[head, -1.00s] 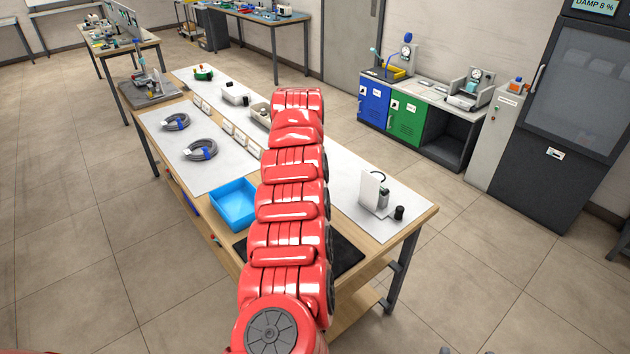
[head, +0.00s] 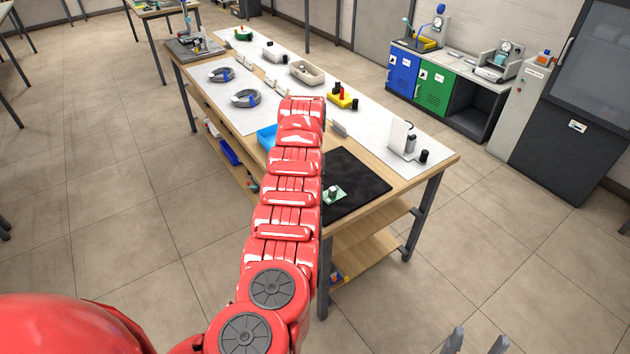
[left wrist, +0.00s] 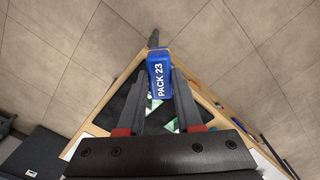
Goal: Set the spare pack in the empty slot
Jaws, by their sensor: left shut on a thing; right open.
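In the left wrist view a blue pack (left wrist: 159,68) marked "PACK 23" is held between the fingers of my left gripper (left wrist: 163,84), which is shut on it. The pack is above the bench corner and black mat. In the head view my red left arm reaches over the bench and hides this gripper and pack. My right gripper (head: 476,342) is open and empty at the bottom edge, away from the bench. I cannot make out an empty slot. A yellow holder (head: 344,101) with black and red pieces stands on the bench, too small to read.
The bench bears a black mat (head: 358,187) with a small green board (head: 335,195), a partly hidden blue tray (head: 266,137), cable coils (head: 246,98), a pale bin (head: 306,72) and a white stand (head: 401,139). Blue (head: 402,69) and green (head: 434,87) lockers stand behind.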

